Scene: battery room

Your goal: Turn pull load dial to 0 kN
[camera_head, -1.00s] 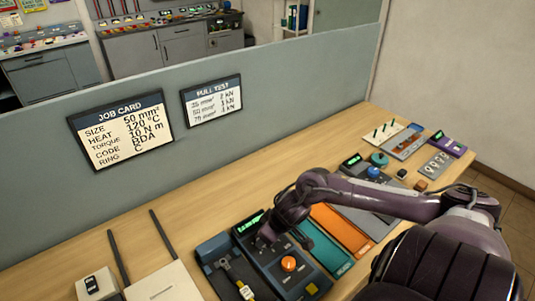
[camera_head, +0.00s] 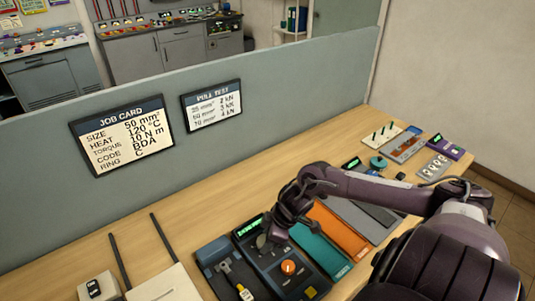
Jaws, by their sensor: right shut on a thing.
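The dark blue pull test unit (camera_head: 268,262) lies on the bench at lower centre in the head view. It has a small lit green display (camera_head: 249,226), too small to read surely, and an orange knob (camera_head: 289,267). A grey round dial (camera_head: 262,242), which I take for the pull load dial, sits just below the display. My right gripper (camera_head: 271,238) reaches down onto the unit from the upper right and is shut on this dial. The fingers and part of the dial are hard to make out behind the dark wrist. My left gripper is not in view.
A tool in a dark tray (camera_head: 232,270) lies left of the unit. Teal (camera_head: 318,250) and orange (camera_head: 340,232) trays lie right, under my arm. A grey partition (camera_head: 270,115) with a job card (camera_head: 122,134) and pull test card (camera_head: 212,105) stands behind. Bench behind the unit is clear.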

